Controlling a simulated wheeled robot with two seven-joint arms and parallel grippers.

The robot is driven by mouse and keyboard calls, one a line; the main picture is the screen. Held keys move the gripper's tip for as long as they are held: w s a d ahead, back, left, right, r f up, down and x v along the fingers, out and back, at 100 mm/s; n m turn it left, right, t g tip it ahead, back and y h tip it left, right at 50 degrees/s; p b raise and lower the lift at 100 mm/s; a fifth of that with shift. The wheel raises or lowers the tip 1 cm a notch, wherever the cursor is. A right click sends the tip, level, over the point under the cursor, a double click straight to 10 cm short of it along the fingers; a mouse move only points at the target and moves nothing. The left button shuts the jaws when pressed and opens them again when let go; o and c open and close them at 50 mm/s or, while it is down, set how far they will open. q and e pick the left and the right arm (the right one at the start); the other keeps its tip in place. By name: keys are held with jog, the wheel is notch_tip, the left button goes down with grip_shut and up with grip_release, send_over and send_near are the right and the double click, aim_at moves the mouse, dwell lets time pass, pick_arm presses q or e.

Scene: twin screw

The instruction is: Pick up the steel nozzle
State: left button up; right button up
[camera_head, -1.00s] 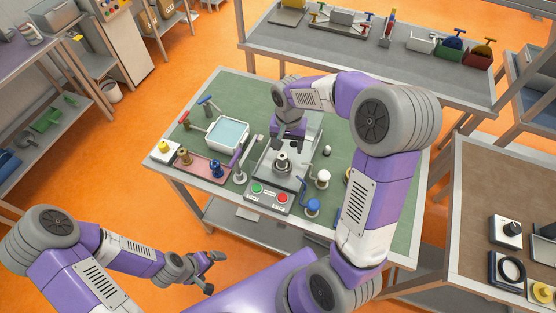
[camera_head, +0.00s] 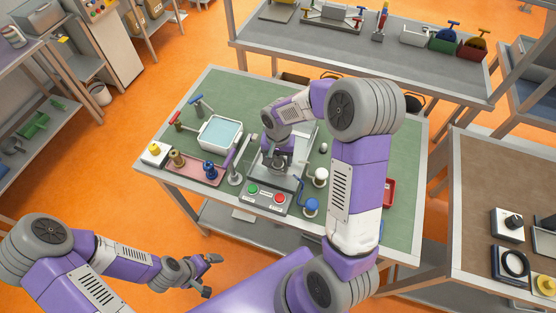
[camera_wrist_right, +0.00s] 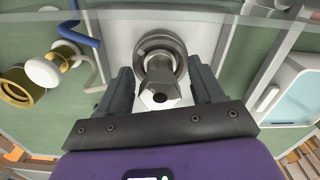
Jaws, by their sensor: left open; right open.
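The steel nozzle (camera_wrist_right: 158,92) is a shiny hex-sided piece with a dark hole in its end. It sits at a round grey metal fitting (camera_wrist_right: 160,46) on a pale plate; its exact seating I cannot tell. My right gripper (camera_wrist_right: 159,68) is open, with one finger on each side of the nozzle and a visible gap at both sides. In the head view my right gripper (camera_head: 279,160) is low over the grey fixture (camera_head: 268,182) and largely hides the nozzle. My left gripper (camera_head: 211,275) is open and empty, away from the table at lower left.
The fixture has a green button (camera_head: 253,189) and a red button (camera_head: 279,197) in front. A water-filled tray (camera_head: 220,132) and a red tray (camera_head: 205,178) stand to the left. White-knobbed (camera_head: 320,176) and blue-knobbed (camera_head: 311,205) fittings stand close at right.

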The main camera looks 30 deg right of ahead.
jog(key=c, duration=1.2)
jog(key=shift+r, duration=0.1)
